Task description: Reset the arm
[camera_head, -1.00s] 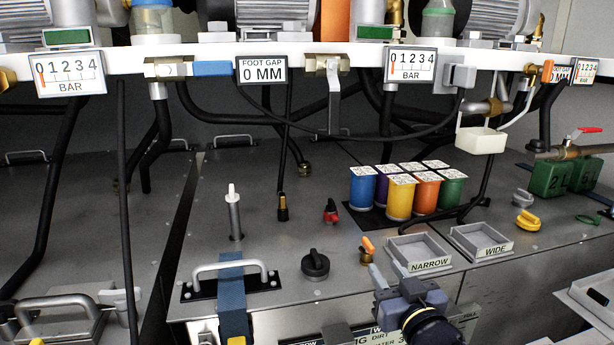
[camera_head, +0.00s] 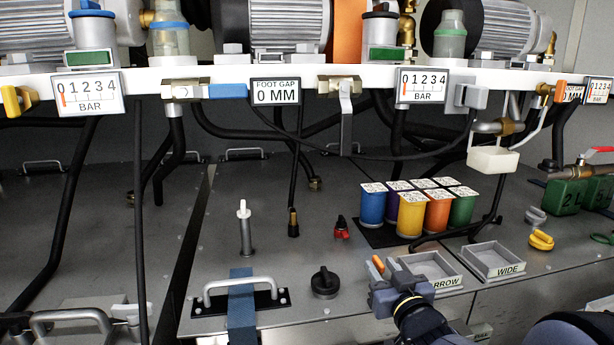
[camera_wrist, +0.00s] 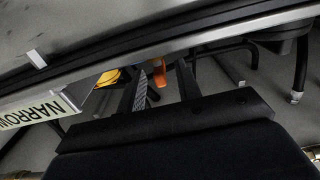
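My gripper (camera_head: 386,267) is in the lower middle of the head view, in front of the left side of the NARROW tray (camera_head: 432,264). Its two fingers stand apart in the wrist view (camera_wrist: 160,82), with no object clearly held between them. A small orange piece (camera_head: 377,264) shows beside the fingertips in the head view. Orange also shows between and behind the fingers in the wrist view (camera_wrist: 154,92); I cannot tell whether they touch it. My dark wrist hides part of the tray's label.
The WIDE tray (camera_head: 494,262) is to the right. Several coloured canisters (camera_head: 411,214) stand behind the trays. A black knob (camera_head: 324,283) and a metal handle (camera_head: 240,287) are to the left. A white rail (camera_head: 300,78) with gauges and hanging hoses crosses above.

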